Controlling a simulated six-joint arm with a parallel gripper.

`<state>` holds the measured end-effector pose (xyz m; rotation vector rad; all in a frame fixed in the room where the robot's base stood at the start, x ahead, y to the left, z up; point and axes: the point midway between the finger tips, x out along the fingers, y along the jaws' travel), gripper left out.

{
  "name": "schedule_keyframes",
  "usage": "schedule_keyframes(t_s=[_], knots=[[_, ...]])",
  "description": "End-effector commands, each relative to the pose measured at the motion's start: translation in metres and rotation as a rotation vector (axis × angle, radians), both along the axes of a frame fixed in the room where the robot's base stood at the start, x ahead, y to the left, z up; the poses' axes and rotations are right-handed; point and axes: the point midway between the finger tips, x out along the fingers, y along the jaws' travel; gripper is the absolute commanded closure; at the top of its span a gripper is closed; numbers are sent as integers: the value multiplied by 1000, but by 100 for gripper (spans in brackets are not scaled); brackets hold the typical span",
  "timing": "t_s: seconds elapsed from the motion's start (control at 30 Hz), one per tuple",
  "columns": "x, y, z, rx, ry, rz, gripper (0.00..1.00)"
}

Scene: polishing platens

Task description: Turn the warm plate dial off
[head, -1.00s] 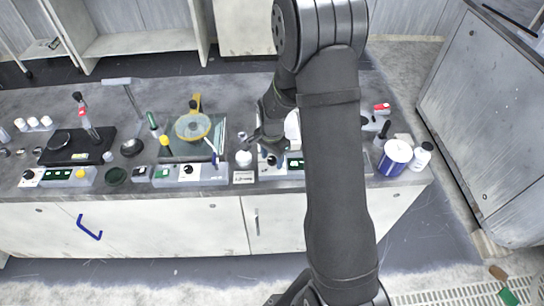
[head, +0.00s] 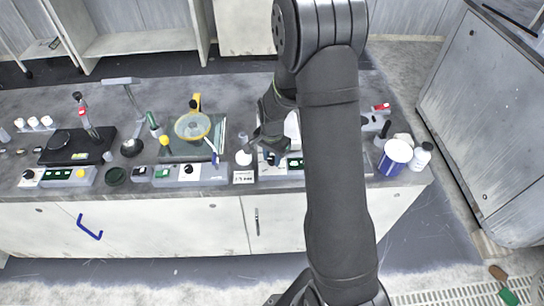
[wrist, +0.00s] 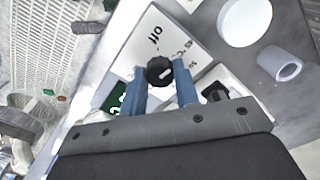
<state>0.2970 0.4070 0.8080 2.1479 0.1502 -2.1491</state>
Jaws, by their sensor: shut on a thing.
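The warm plate dial (wrist: 159,70) is a small black knob with a white mark on a white panel (wrist: 126,62). The panel carries the word "off" above the knob and temperature figures to its right. In the wrist view the white mark appears to slant to the lower right, away from "off". My gripper (wrist: 160,78) has its two blue fingers on either side of the knob and is shut on it. In the head view my gripper (head: 271,151) is at the front of the bench, and my arm hides part of the warm plate.
A green display (wrist: 112,98) is left of the dial in the wrist view. A white round lid (wrist: 245,20) and a small cylinder (wrist: 286,68) stand to the right. A yellow-rimmed dish (head: 193,126) is left of my arm, and a blue-and-white tub (head: 394,158) is at right.

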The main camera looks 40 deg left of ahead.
Motion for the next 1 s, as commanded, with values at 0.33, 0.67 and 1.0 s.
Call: schedule_keyframes(t_s=[0.33,0.67,1.0], knots=[[1,0,1,1,-1,308,95],[1,1,1,2,-1,611,95],[1,1,1,2,-2,830,95]])
